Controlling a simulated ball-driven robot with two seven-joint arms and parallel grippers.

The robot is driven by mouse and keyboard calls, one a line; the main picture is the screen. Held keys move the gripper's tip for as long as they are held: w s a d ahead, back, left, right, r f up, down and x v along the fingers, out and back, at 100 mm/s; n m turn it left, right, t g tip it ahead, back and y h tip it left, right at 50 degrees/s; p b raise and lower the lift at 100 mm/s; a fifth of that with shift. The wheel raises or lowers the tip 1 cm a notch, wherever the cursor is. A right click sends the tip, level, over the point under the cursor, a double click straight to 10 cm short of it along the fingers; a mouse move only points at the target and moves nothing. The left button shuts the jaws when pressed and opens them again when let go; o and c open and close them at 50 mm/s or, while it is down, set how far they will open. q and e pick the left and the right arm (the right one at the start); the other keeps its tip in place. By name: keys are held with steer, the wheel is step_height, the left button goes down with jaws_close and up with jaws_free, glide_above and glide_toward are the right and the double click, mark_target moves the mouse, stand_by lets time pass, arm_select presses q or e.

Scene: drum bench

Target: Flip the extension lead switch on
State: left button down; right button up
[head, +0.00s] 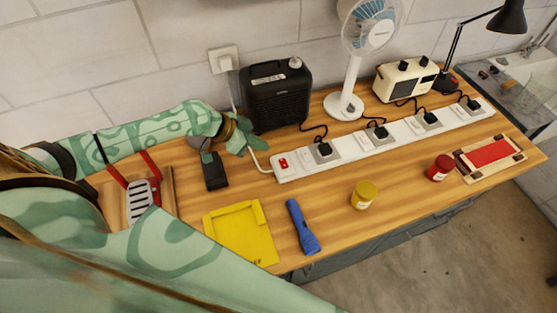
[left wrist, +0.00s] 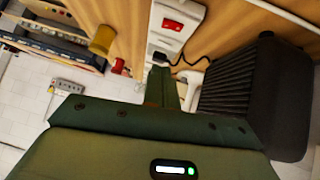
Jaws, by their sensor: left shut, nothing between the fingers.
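The white extension lead (head: 399,133) lies along the back of the wooden bench, with several black plugs in it. Its red switch (head: 283,163) is at the strip's left end; the switch also shows at the top of the left wrist view (left wrist: 172,25). I cannot tell which way the rocker is set. My left gripper (head: 252,143) is shut and empty, just behind and left of the switch and apart from it. In the left wrist view its green fingers (left wrist: 167,82) point up toward the strip's end. My right gripper is not in view.
A black heater (head: 278,97) stands close behind my left gripper. A white fan (head: 345,105), cream radio (head: 405,78) and black lamp (head: 447,80) stand behind the strip.

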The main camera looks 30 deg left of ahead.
arm_select(q)
glide_above(285, 167)
steer(key=a, duration=0.2)
steer(key=f, duration=0.5)
steer(key=shift+s+d+f, duration=0.1)
steer(key=shift+s+f, duration=0.05)
steer(key=shift+s, duration=0.05)
step_height(285, 167, down, 3)
steer(key=shift+s+r+b, duration=0.15)
steer(key=shift+r+b, duration=0.05)
steer(key=shift+b, duration=0.1)
steer(key=shift+s+f, duration=0.1)
steer(key=shift+f, duration=0.45)
steer(key=shift+s+d+f+b, duration=0.15)
steer(key=shift+f+b, duration=0.35)
steer(key=shift+b, duration=0.1)
steer(key=shift+r, duration=0.15)
